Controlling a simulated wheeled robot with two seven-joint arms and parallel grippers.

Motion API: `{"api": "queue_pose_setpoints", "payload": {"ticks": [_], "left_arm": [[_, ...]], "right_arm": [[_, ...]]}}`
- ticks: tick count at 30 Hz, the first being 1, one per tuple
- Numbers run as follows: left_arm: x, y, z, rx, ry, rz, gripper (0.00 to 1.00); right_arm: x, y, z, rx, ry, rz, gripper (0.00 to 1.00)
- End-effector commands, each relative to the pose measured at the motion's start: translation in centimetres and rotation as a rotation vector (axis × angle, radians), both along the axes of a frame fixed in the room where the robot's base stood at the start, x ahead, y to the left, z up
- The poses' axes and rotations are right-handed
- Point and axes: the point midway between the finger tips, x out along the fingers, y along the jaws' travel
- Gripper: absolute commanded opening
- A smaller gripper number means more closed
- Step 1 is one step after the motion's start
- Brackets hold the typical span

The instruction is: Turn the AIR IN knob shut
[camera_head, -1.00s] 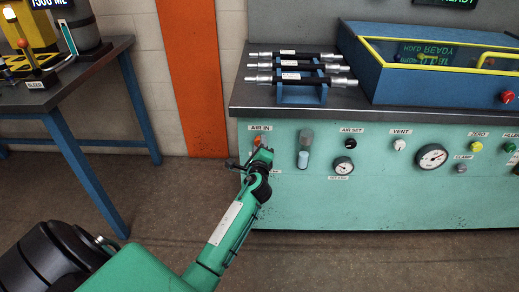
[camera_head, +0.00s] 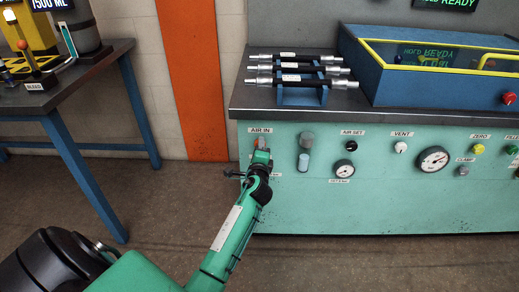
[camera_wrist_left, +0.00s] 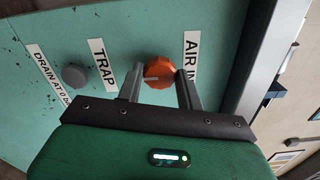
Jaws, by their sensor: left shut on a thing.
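The AIR IN knob (camera_wrist_left: 159,70) is a round orange knob with a pale mark, on the teal panel beside its "AIR IN" label. My left gripper (camera_wrist_left: 158,78) has one finger on each side of the knob and is shut on it. In the head view, my left gripper (camera_head: 260,158) is at the panel just under the AIR IN label (camera_head: 260,130) and hides most of the knob. My right gripper is not in view.
Right of the gripper, the panel carries a clear filter bowl (camera_head: 304,155), a gauge (camera_head: 344,169) and a VENT knob (camera_head: 400,147). In the wrist view, a grey knob (camera_wrist_left: 74,76) sits by the TRAP label. A side table (camera_head: 75,95) stands at left.

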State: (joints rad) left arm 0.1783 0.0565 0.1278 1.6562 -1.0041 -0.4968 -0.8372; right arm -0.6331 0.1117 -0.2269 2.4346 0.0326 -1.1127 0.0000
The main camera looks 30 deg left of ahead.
Motion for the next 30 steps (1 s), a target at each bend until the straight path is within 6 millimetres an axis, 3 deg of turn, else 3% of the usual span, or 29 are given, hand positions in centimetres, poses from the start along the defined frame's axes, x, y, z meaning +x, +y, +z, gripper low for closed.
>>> {"api": "queue_pose_setpoints", "payload": {"ticks": [2,3,6,14,19,30], "left_arm": [[0.0,0.1,-0.1,-0.002,0.001,0.001,0.14],[0.0,0.1,-0.1,-0.002,0.001,0.001,0.43],[0.0,0.0,-0.1,-0.002,0.001,0.001,0.59],[0.0,0.0,0.0,-0.001,0.001,0.000,0.59],[-1.0,-0.7,-0.1,-0.001,0.002,0.000,0.59],[-7.5,-4.5,-0.1,-0.003,0.003,0.001,0.59]], "right_arm": [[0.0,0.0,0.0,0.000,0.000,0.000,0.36],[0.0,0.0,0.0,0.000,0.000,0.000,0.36],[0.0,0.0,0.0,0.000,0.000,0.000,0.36],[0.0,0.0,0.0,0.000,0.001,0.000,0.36],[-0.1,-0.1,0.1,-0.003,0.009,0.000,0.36],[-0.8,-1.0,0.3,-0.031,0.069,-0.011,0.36]]}}
